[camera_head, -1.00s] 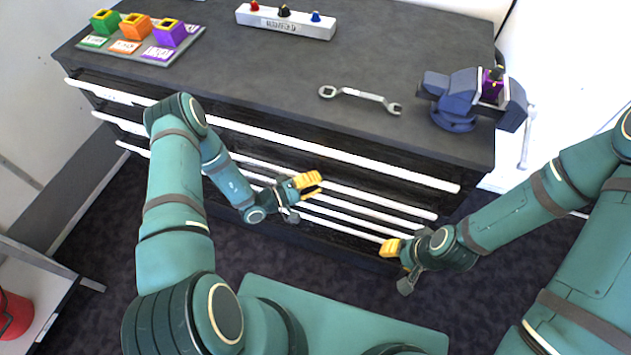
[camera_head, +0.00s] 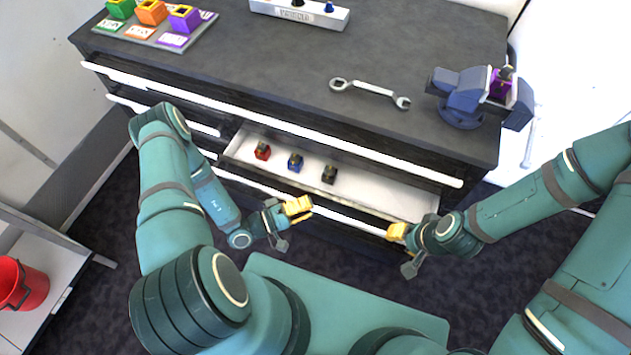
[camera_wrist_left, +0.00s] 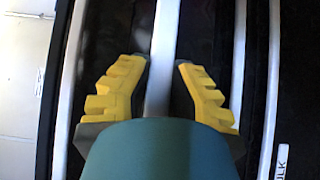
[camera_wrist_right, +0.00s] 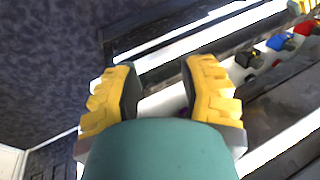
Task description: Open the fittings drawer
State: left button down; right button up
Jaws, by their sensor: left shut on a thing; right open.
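The fittings drawer (camera_head: 385,192) is pulled out of the dark cabinet, showing a white interior. In it stand a red fitting (camera_head: 262,151), a blue fitting (camera_head: 295,162) and a black fitting (camera_head: 329,174), also seen in the right wrist view. My left gripper (camera_head: 298,208) is shut on the drawer's white bar handle (camera_head: 345,216); in the left wrist view the bar (camera_wrist_left: 160,70) runs between its yellow fingers.
The worktop (camera_head: 270,65) above carries a wrench (camera_head: 370,90), a blue vise (camera_head: 465,95) and a tray (camera_head: 210,20) of coloured blocks. A red bucket (camera_head: 22,285) stands at left. Other white-handled drawers are shut.

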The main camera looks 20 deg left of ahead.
pick_arm(q)
jog(key=s+p, duration=0.3)
jog(key=s, duration=1.7)
jog(key=shift+a, duration=0.25)
jog(key=c, duration=0.8)
grip_release()
jog(key=shift+a, duration=0.1)
jog(key=v, duration=1.2)
jog(key=shift+s, duration=0.1)
